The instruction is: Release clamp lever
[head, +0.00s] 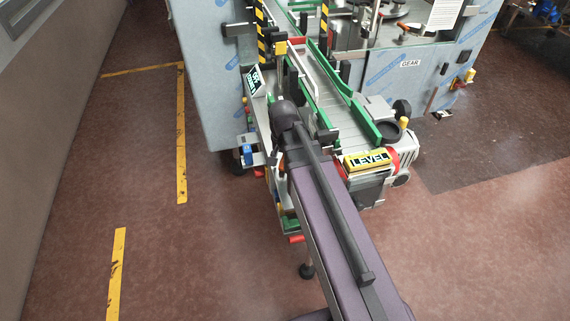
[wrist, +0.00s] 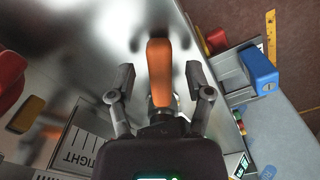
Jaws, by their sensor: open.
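In the wrist view an orange lever handle (wrist: 160,58) points up the picture from a dark pivot, over a shiny metal plate (wrist: 95,35). My gripper (wrist: 158,78) is open, with one finger on each side of the handle. A gap shows between the handle and each finger. The lower part of the lever is hidden by my gripper body. No label names the handle as the clamp lever.
A blue block-shaped part (wrist: 258,71) sits right of my gripper in the wrist view, a red part (wrist: 10,75) and a yellow one (wrist: 27,113) at left. In the head view a conveyor with green rails (head: 362,117) and a yellow "LEVEL" sign (head: 368,160) stand beside my arm.

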